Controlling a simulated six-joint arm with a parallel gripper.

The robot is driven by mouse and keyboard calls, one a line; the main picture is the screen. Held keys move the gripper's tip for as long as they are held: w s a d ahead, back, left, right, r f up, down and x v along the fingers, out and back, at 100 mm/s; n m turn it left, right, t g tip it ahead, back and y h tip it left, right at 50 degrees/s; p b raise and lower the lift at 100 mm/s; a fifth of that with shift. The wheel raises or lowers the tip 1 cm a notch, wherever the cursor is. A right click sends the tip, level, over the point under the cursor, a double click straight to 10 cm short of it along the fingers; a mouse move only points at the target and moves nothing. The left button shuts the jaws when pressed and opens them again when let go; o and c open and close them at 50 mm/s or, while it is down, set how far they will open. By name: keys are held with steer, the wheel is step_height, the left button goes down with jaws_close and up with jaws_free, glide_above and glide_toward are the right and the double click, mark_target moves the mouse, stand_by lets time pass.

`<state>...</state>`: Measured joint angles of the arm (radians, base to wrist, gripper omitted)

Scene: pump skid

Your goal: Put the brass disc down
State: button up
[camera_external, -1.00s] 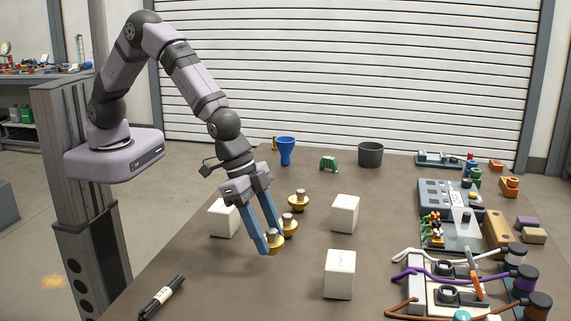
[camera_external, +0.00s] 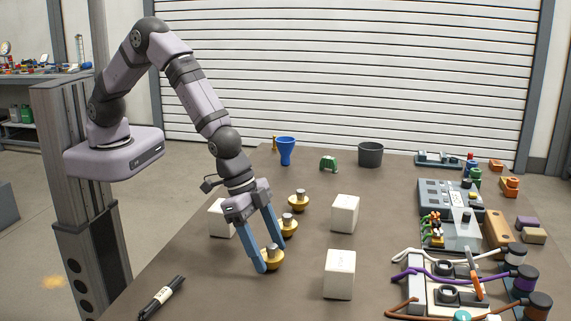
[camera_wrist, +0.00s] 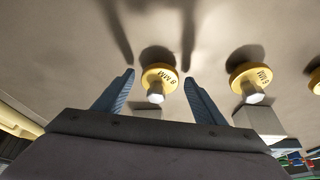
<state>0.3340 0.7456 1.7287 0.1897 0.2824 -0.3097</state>
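A brass disc (camera_external: 271,259) with a silvery knob stands upright on the brown table, nearest the front of a row of brass discs. In the wrist view this disc (camera_wrist: 160,76) shows a dark size marking that I cannot read surely. My gripper (camera_external: 271,258) has its two blue fingers spread, one on either side of the disc. In the wrist view the gripper (camera_wrist: 158,76) shows gaps between both fingers and the disc, so it is open. A second brass disc (camera_external: 287,225) and a third brass disc (camera_external: 298,201) stand behind it.
White blocks stand around the discs: one on the left (camera_external: 221,219), one on the right (camera_external: 345,214), one at front right (camera_external: 339,275). A dark bundle with a pale band (camera_external: 163,296) lies at front left. Cabled equipment (camera_external: 447,288) fills the right side.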

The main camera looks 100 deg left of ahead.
steer(key=shift+r, duration=0.1)
steer(key=shift+r, duration=0.15)
steer(key=d+b+v, duration=0.1)
steer(key=b+v, duration=0.1)
steer(key=v, duration=1)
steer(key=s+a, duration=0.4)
steer(key=s+a+f+g, duration=0.1)
steer(key=s+a, duration=0.3)
steer(key=s+a+n+g, duration=0.1)
steer(key=s+a, duration=0.3)
steer(key=shift+f+y, duration=0.3)
steer(key=shift+y, duration=0.1)
steer(key=s+a+f+g, duration=0.1)
steer(key=s+a, duration=0.1)
steer(key=s, duration=0.4)
steer(key=s+a+f+n+g, duration=0.1)
steer(key=s+a, duration=0.1)
steer(key=s, duration=0.4)
steer(key=shift+s+a+g, duration=0.3)
